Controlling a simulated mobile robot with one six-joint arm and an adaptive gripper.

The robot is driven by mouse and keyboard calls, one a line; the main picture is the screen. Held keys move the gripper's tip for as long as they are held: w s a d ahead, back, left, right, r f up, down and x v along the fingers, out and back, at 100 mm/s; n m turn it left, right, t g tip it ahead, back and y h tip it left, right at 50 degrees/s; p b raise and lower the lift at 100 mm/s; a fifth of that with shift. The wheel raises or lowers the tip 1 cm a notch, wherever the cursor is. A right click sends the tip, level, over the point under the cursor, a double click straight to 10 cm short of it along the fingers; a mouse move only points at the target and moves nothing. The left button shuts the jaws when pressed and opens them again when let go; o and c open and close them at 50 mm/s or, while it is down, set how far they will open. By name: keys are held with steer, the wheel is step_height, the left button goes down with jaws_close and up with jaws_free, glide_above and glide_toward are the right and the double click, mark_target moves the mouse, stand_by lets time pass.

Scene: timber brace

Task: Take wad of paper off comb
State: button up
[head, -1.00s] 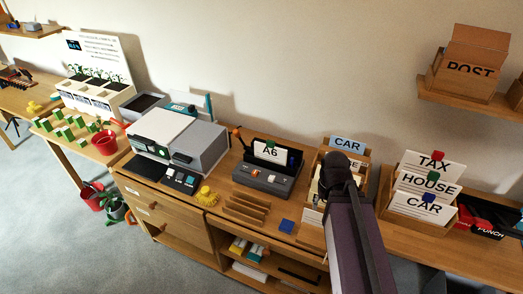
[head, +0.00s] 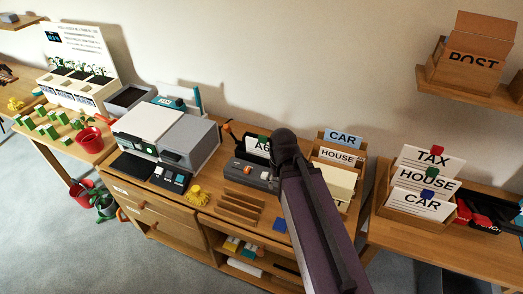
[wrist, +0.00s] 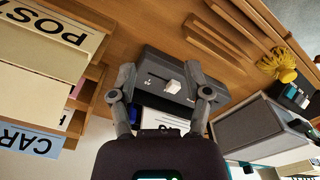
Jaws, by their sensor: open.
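A small white lump (wrist: 173,86), which looks like the wad of paper, sits on top of a dark grey slotted block (wrist: 150,72) in the wrist view. I take this block to be the comb, but I cannot be sure. The block also shows in the head view (head: 240,174), with a white card behind it; my arm hides its right part. My gripper (wrist: 160,72) is open and empty, its two fingers spread over the block, with the lump between them in the picture. I cannot tell the height gap. In the head view my arm hides the gripper.
A wooden sorter (head: 356,170) with CAR and HOUSE cards stands close right of the block. A wooden ribbed rack (head: 240,207), a yellow object (head: 196,196) and a blue block (head: 279,225) lie in front. A grey machine (head: 190,142) stands left.

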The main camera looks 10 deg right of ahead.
steer(key=shift+a, duration=0.15)
step_height(320, 180, up, 11)
steer(key=n+p, duration=1.1)
glide_above(263, 136)
step_height(263, 136, down, 8)
steer(key=b, duration=0.8)
steer(key=shift+f, duration=0.25)
steer(key=shift+f+b, duration=0.1)
steer(key=shift+b, duration=0.25)
steer(key=shift+f+b, duration=2.5)
